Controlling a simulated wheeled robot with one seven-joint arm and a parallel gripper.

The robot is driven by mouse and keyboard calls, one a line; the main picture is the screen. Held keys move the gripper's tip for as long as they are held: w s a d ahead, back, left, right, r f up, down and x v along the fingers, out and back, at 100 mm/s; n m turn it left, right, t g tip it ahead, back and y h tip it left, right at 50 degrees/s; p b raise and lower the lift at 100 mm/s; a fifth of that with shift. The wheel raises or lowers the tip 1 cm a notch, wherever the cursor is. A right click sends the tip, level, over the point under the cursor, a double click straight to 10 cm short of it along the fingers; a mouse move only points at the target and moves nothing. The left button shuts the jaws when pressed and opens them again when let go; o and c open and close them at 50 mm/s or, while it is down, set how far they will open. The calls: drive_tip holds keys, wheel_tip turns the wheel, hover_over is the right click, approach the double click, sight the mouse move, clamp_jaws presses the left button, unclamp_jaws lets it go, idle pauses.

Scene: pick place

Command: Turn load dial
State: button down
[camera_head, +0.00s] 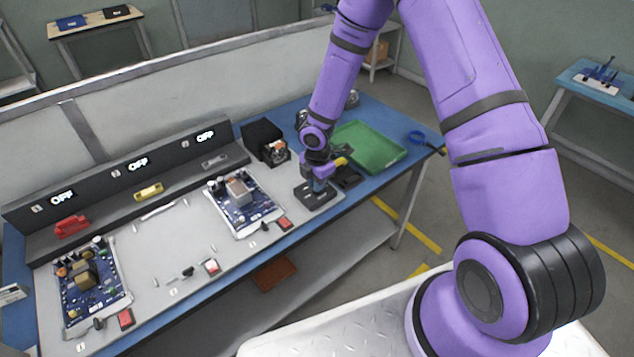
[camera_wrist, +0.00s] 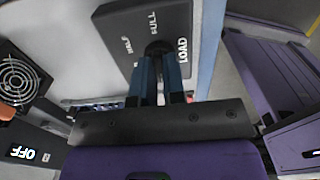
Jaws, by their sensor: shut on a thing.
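The load dial (camera_wrist: 157,47) is a small black knob on a dark box (camera_wrist: 125,30) with white lettering reading FULL, LOAD and a partly hidden word like HALF. In the head view the same dark box (camera_head: 312,198) sits at the right end of the grey work panel. My gripper (camera_wrist: 158,68) points at the box, and its two blue fingers are closed around the dial. The fingers hide much of the knob, so I cannot tell exactly which mark it points at. In the head view my gripper (camera_head: 319,184) stands directly over the box.
A circuit board (camera_head: 247,207) and black box (camera_head: 262,139) stand left. Another board (camera_head: 85,290) lies farther left. Three displays (camera_head: 137,164) on the rear console read OFF.

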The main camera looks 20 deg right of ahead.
drive_tip(key=shift+w, duration=0.1)
drive_tip(key=c, duration=1.2)
unclamp_jaws()
wheel_tip(320, 180, up, 11)
